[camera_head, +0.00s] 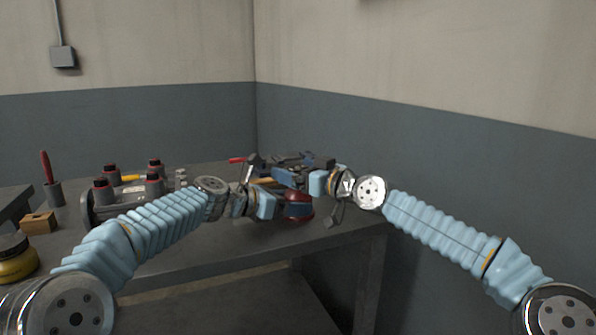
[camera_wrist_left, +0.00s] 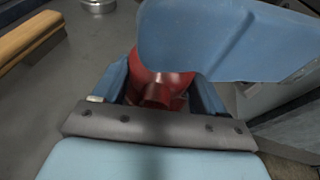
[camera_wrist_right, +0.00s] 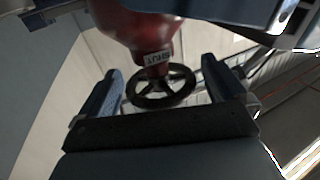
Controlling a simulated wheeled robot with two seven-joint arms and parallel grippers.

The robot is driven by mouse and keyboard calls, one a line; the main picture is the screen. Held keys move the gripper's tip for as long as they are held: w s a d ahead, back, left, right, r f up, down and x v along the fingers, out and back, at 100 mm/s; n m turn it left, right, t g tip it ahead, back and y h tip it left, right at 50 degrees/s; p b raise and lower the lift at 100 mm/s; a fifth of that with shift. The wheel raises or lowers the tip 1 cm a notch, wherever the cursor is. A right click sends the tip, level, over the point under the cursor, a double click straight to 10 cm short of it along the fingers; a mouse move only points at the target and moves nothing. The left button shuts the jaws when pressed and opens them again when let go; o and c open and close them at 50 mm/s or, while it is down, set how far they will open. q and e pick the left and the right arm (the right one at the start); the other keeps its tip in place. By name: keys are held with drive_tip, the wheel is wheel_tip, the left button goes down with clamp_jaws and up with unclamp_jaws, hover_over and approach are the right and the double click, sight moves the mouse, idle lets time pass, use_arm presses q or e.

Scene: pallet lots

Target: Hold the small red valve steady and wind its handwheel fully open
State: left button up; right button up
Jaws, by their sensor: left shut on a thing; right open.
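The small red valve (camera_head: 299,210) is held just above the bench's right end. My left gripper (camera_head: 292,203) is shut on its red body. In the left wrist view the red body (camera_wrist_left: 163,88) sits between my left fingers, partly hidden by a large blue part of my right gripper. The dark spoked handwheel (camera_wrist_right: 160,94) lies between the two fingers of my right gripper (camera_wrist_right: 161,78). That gripper is open, with gaps on both sides of the wheel.
The grey workbench (camera_head: 215,248) stands against the wall. Tools (camera_head: 290,158) clutter the back, behind my grippers.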

drive_tip(key=c, duration=1.1)
drive_tip(key=shift+w+n+g+y, duration=0.1)
drive_tip(key=shift+n+g+y, duration=0.9)
drive_tip(key=shift+g, duration=0.2)
drive_tip(key=n+g+y, duration=0.2)
drive_tip(key=n+g, duration=0.1)
drive_tip(key=g, duration=0.1)
drive_tip(key=o, duration=1.1)
